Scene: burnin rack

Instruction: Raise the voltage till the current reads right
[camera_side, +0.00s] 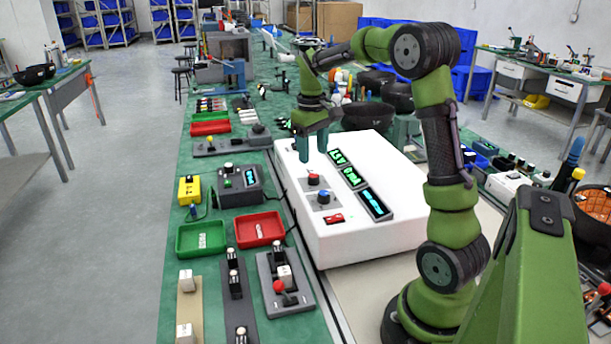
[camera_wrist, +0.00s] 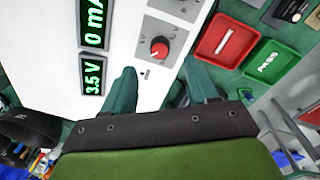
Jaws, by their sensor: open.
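A white power supply (camera_side: 345,239) lies on the bench. Its red knob (camera_side: 313,179) sits on a grey plate, above a blue knob (camera_side: 323,196). In the wrist view the red knob (camera_wrist: 159,48) has a white pointer mark. A third, blue-lit display (camera_side: 374,203) is too small to read. My gripper (camera_side: 312,158) is open and empty, pointing down near the red knob. In the wrist view its fingertips (camera_wrist: 160,66) are spread, with the knob just beyond them.
A red switch (camera_side: 334,219) is on the supply's front end. A grey meter box (camera_side: 250,196) sits beside the supply.

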